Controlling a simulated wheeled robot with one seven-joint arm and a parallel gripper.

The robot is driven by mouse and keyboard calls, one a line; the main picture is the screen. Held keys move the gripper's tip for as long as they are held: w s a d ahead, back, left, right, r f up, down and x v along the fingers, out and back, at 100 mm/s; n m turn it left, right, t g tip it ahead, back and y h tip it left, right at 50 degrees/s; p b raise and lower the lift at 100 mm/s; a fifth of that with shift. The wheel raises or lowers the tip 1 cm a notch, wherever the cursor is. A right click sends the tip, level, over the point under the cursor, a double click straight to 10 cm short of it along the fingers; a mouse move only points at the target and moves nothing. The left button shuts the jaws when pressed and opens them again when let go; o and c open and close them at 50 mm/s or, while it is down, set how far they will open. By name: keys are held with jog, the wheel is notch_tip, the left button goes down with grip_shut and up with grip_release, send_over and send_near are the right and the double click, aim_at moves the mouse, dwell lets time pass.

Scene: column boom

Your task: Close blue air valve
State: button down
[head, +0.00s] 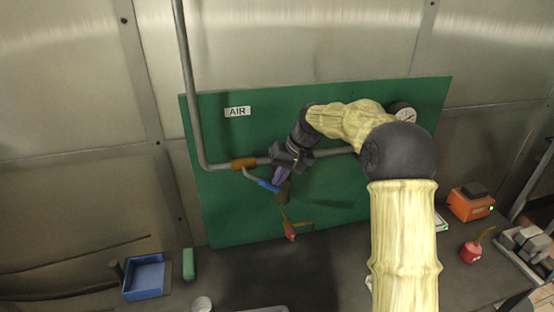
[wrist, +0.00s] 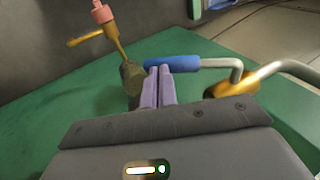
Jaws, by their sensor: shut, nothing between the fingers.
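The blue valve handle (head: 268,185) is on a bent grey lever beside the brass valve body (head: 244,163) on the pipe, in front of the green panel. In the wrist view the blue handle (wrist: 186,62) lies across the picture, with the brass body (wrist: 235,92) to its right. My gripper (head: 280,177) is shut and empty at the handle's end. Its purple fingertips (wrist: 158,72) in the wrist view are together at the handle's left end, seemingly touching it. The far side of that contact is hidden.
The AIR label (head: 237,112) is on the green panel (head: 330,205). A brass branch with a red end (head: 290,232) hangs below my gripper and shows in the wrist view (wrist: 102,12). A blue bin (head: 146,277) and an orange box (head: 470,203) stand on the bench.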

jog(key=d+r, duration=0.9)
jog(key=r, duration=0.1)
jog(key=shift+r, duration=0.4)
jog(key=shift+a, duration=0.15)
